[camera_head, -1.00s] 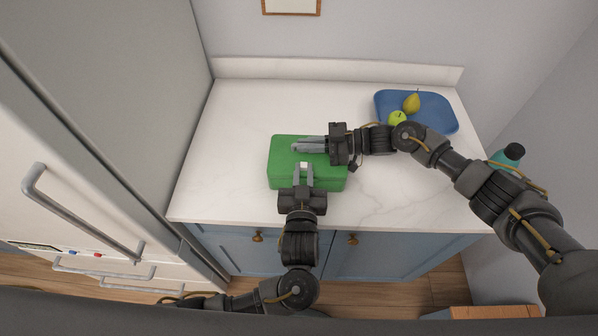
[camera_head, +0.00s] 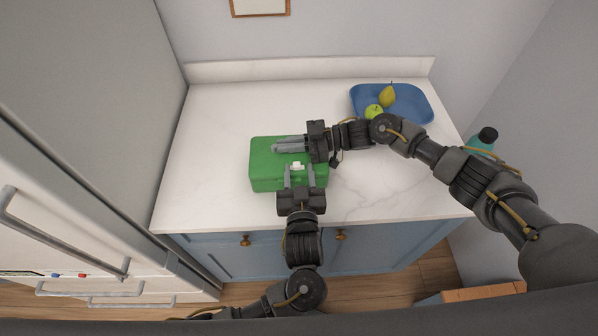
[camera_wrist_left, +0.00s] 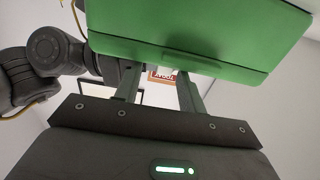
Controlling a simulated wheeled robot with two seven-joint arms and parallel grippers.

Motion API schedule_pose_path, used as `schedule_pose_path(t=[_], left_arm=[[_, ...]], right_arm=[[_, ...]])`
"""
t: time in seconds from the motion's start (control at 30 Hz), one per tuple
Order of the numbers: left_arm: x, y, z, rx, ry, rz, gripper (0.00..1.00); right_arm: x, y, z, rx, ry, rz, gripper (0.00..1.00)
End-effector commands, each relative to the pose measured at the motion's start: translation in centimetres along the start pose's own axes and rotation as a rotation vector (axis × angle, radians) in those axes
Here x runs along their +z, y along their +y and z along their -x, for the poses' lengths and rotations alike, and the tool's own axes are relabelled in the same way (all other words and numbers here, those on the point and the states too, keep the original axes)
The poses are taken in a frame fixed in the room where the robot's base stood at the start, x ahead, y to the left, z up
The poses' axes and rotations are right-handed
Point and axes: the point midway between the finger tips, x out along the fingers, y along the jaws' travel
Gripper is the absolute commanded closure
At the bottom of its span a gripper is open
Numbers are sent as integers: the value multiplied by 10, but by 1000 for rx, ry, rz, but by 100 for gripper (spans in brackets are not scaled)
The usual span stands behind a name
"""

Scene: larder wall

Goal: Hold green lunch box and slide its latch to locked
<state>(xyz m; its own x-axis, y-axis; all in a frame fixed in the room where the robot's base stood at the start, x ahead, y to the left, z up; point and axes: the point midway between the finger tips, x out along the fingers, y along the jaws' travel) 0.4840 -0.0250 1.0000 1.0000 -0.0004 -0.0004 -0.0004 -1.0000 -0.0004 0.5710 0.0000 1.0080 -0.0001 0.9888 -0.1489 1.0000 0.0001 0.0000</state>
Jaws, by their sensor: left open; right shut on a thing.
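The small white latch (camera_head: 298,165) is at the lid's front edge, right of the box's middle. My left gripper (camera_head: 299,174) is at the box's front, open, with one finger on each side of the latch. My right gripper (camera_head: 290,144) reaches in from the right over the lid and is shut on the box; its fingers hide the exact grip.
A blue tray (camera_head: 420,112) with a green apple (camera_head: 374,111) and a yellow pear (camera_head: 388,96) stands at the back right. A teal bottle with a black cap (camera_head: 482,142) is beyond the counter's right end. The counter (camera_head: 205,130) left of the box is clear.

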Motion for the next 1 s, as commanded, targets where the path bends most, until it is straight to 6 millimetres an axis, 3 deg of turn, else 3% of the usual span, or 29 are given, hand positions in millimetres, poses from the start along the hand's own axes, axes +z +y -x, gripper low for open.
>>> schedule_pose_path(t=[0.6,1.0], left_arm=[[1,0,107,1,-3,2,60],[0,0,118,0,-1,0,60]], right_arm=[[0,0,0,-1,1,-1,100],[0,0,0,-1,0,-1,100]])
